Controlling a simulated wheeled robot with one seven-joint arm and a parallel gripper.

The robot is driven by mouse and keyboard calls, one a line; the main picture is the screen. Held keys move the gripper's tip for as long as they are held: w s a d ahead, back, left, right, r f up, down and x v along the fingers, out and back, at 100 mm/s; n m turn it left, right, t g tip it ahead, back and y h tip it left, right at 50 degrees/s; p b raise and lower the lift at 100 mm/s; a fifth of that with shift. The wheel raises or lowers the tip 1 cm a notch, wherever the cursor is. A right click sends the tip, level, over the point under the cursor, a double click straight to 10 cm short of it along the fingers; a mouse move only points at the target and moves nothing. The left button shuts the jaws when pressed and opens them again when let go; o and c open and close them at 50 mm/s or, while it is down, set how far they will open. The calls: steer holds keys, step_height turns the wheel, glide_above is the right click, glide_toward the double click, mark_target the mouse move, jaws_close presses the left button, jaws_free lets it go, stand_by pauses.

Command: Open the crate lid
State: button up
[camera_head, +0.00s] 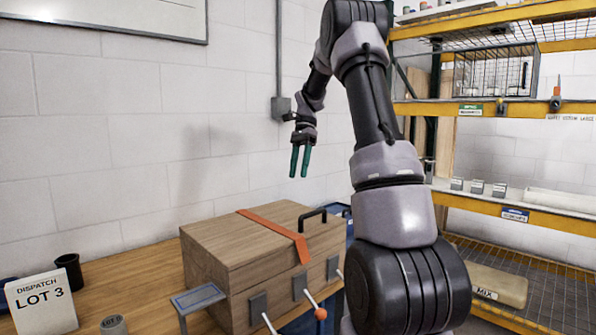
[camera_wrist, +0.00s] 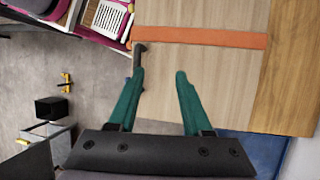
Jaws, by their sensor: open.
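The wooden crate (camera_head: 225,287) stands on the bench with its lid (camera_head: 250,231) down. An orange strap (camera_head: 276,233) runs across the lid and over its front edge. A black handle (camera_head: 312,215) sits on the lid near its right end. My gripper (camera_head: 299,176) hangs above the crate, apart from it, teal fingers pointing down. In the wrist view my gripper (camera_wrist: 160,73) is open and empty over the pale wood of the lid (camera_wrist: 168,62). The strap (camera_wrist: 215,38) crosses beyond the fingertips, and a dark part, likely the handle (camera_wrist: 138,52), shows near the left fingertip.
A lot card (camera_head: 42,303), a dark cup (camera_head: 69,270) and a small stand (camera_head: 197,298) are left of the crate. Red-tipped levers (camera_head: 320,313) stick out in front of it. Yellow shelving (camera_head: 480,110) stands at right. My arm hides part of the crate's right side.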

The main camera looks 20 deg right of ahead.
stand_by(0.5)
steer(key=s+a+r+n+t, duration=0.2)
steer(key=s+a+n+t, duration=0.1)
steer(key=s, duration=0.5)
steer(key=s+a+r+n+t+h, duration=0.1)
steer(key=s+a+r+n+t, duration=0.2)
steer(key=s, duration=0.6)
steer(key=s+a+r+n+t, duration=0.3)
steer(key=s+a+n+t, duration=0.1)
steer(key=s, duration=0.4)
steer(key=shift+s+a+h, duration=0.3)
steer(key=shift+a, duration=0.15)
steer(key=shift+s+f+t, duration=0.2)
steer(key=shift+s+t, duration=0.05)
steer(key=shift+t, duration=0.15)
jaws_close()
steer(key=m+g, duration=0.4)
steer(key=m, duration=2.4)
glide_above(316, 227)
steer(key=s+d, duration=0.2)
steer(key=s, duration=0.2)
step_height(316, 227, down, 10)
steer(key=shift+h, duration=0.4)
steer(key=x, duration=0.9)
steer(key=shift+a+f, duration=0.3)
steer(key=shift+f, duration=0.05)
